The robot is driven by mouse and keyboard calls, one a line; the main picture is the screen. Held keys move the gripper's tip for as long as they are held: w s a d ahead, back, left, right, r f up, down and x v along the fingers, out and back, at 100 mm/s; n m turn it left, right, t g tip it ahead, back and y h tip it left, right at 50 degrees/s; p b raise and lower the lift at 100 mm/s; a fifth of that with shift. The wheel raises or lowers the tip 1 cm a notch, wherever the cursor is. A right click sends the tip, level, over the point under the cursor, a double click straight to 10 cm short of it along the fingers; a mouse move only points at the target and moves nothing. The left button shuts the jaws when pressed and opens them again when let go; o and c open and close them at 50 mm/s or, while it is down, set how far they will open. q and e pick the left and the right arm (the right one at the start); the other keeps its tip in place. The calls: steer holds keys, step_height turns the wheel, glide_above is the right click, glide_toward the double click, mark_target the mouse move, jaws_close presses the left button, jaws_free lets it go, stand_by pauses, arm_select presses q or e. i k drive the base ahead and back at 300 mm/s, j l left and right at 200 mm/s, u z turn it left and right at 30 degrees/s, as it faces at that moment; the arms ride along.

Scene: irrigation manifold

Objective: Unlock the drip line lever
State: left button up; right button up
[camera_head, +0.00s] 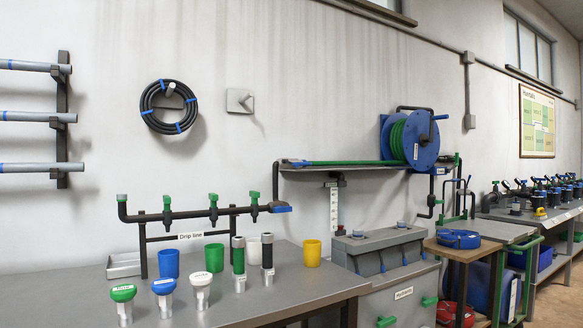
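The drip line manifold (160,216) is a dark pipe on a stand at the back of the near bench, with a white "Drip line" label (190,236) under it. Three small green handles (213,199) stand upright along the pipe. A blue lever (281,208) lies roughly level at the pipe's right end. I cannot tell whether any lock is fitted on it. Neither of my grippers is in view.
On the bench (245,297) stand blue (168,264), green (214,258) and yellow (312,253) cups. A grey box (378,252) stands to the right.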

mark_target(284, 162)
steer(key=i+l+u, duration=0.3)
steer(key=i+l, duration=0.4)
